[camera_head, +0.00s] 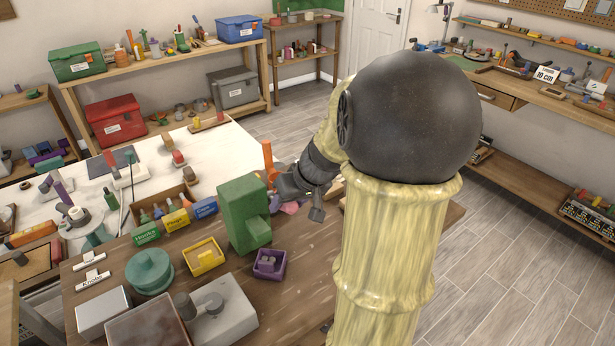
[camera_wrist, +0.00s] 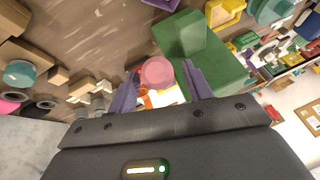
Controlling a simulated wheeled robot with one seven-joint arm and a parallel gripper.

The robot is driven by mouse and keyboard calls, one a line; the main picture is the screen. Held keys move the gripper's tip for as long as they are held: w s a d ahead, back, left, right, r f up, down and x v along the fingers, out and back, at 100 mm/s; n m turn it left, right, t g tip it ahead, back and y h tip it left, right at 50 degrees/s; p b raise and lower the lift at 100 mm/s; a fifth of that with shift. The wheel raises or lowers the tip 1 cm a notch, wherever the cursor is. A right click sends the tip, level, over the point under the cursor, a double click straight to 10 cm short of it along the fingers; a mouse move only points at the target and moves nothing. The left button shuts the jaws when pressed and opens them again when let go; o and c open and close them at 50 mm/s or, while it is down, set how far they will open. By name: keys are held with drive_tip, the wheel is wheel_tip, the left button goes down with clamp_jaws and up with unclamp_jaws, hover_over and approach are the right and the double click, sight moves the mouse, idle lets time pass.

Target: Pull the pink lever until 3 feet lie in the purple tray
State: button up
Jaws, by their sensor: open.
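The pink lever's round knob (camera_wrist: 157,73) shows in the wrist view between the fingertips of my gripper (camera_wrist: 160,82). The fingers are open, one on each side of it; I cannot tell whether they touch it. In the head view my gripper (camera_head: 302,190) is at the right side of the green dispenser (camera_head: 243,212), partly hidden by my arm. The green dispenser also shows in the wrist view (camera_wrist: 210,70). The purple tray (camera_head: 269,276) sits on the table in front of it, with a small dark purple piece inside; how many feet it holds is unclear.
A yellow tray (camera_head: 205,268) stands left of the purple tray. Small labelled boxes, including a green one (camera_head: 146,234), stand behind it. A round teal stand (camera_head: 150,272) and a grey machine (camera_head: 222,312) occupy the front left. Small blocks (camera_wrist: 82,88) lie beyond my gripper.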

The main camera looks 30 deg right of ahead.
drive_tip(key=v, duration=1.6)
drive_tip(key=s+a+f+n+g+h+p, duration=0.1)
drive_tip(key=s+a+f+g+h+p, duration=0.1)
drive_tip(key=a+f, duration=1.4)
drive_tip(key=shift+s+a+f+n+g+p, duration=0.3)
drive_tip(key=shift+a+g+p, duration=0.1)
drive_tip(key=shift+p, duration=0.25)
